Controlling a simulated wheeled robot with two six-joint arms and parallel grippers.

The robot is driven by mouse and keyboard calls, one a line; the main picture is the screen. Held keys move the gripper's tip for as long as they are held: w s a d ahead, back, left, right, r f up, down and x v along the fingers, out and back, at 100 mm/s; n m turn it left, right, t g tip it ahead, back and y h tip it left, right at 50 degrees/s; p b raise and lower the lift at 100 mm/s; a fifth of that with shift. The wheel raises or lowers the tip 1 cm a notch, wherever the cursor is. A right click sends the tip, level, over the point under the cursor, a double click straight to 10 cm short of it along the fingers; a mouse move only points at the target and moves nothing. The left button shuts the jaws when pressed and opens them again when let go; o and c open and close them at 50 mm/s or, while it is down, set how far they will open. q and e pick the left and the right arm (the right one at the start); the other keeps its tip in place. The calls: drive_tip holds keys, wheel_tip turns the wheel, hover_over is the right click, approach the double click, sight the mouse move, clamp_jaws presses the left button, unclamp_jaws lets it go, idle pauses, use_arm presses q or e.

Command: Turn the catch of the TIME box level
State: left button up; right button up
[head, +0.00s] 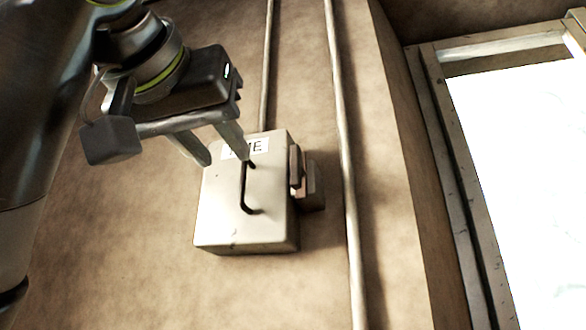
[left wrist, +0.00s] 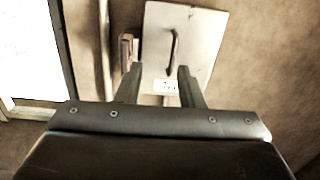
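The TIME box (head: 225,215) is a pale box on the wall, with a dark bar handle (head: 244,190) on its front. Its label (head: 259,146) is partly hidden by a finger. The catch (head: 296,167) shows on the box's right side as a brownish upright block beside a second piece. My left gripper (head: 227,160) is open and empty, with its fingertips over the upper part of the box. In the left wrist view, the box (left wrist: 200,30) appears upside down beyond the open fingers, with the catch (left wrist: 127,48) to the left. I cannot tell whether the fingers touch the box. My right gripper is not in view.
Two thin pipes run down the wall, one above the box (head: 266,70) and one to its right (head: 345,190). A wall corner and a bright framed window (head: 520,180) lie farther right. The wall below the box is clear.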

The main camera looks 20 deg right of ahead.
use_arm(q)
drive_tip(key=s+d+r, duration=0.1)
drive_tip(key=s+r, duration=0.3)
drive_tip(key=s, duration=0.4)
drive_tip(key=p, duration=0.8)
approach(293, 159)
drive_tip(key=shift+m+h, duration=0.4)
drive_tip(key=x, duration=0.9)
drive_tip(key=shift+w+f, duration=0.2)
drive_tip(key=shift+w, duration=0.05)
clamp_jaws()
